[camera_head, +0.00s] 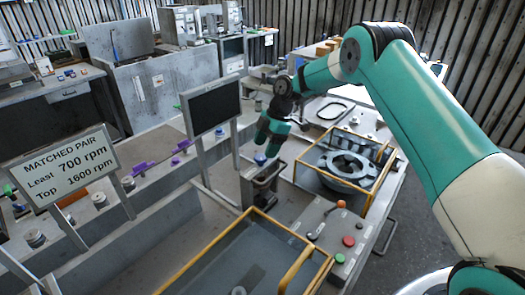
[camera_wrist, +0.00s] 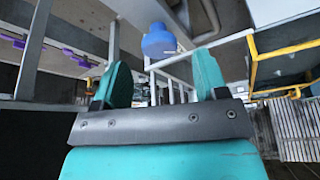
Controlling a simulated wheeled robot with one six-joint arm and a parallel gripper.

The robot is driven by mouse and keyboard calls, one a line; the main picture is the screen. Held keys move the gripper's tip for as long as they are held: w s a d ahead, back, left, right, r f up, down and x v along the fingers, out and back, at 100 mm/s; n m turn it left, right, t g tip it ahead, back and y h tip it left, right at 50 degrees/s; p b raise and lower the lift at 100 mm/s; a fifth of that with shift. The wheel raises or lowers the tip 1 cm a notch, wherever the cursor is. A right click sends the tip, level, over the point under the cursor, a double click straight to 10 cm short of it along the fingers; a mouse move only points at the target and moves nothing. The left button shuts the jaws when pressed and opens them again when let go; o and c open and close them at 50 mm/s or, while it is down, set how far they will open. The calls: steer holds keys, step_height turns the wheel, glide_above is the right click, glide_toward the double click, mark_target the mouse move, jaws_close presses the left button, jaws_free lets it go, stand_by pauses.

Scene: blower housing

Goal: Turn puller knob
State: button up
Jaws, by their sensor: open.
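A blue knob (camera_head: 260,158) sits on top of a dark metal stand (camera_head: 250,192), left of the orange-framed box in the head view. I take it to be the puller knob. It also shows in the wrist view (camera_wrist: 158,41), beyond my fingertips and a little left of the midline between them. My gripper (camera_head: 267,142) is just above and close to the knob in the head view. In the wrist view my gripper (camera_wrist: 163,78) has its two teal fingers spread apart with nothing between them. Contact with the knob is not visible.
An orange-framed box (camera_head: 306,160) holds a round grey housing (camera_head: 350,166). A second orange-framed case (camera_head: 215,262) is in front. A control panel (camera_head: 322,232) with buttons stands between. A dark screen (camera_head: 213,106) and a "MATCHED PAIR" sign (camera_head: 62,167) are left.

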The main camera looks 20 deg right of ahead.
mark_target(261, 157)
steer(key=shift+p+x, duration=0.35)
steer(key=shift+x, duration=1.1)
steer(key=shift+c, duration=0.5)
steer(key=c, duration=0.8)
steer(key=shift+m+b, duration=0.3)
steer(key=shift+b, duration=0.2)
steer(key=shift+c, duration=0.2)
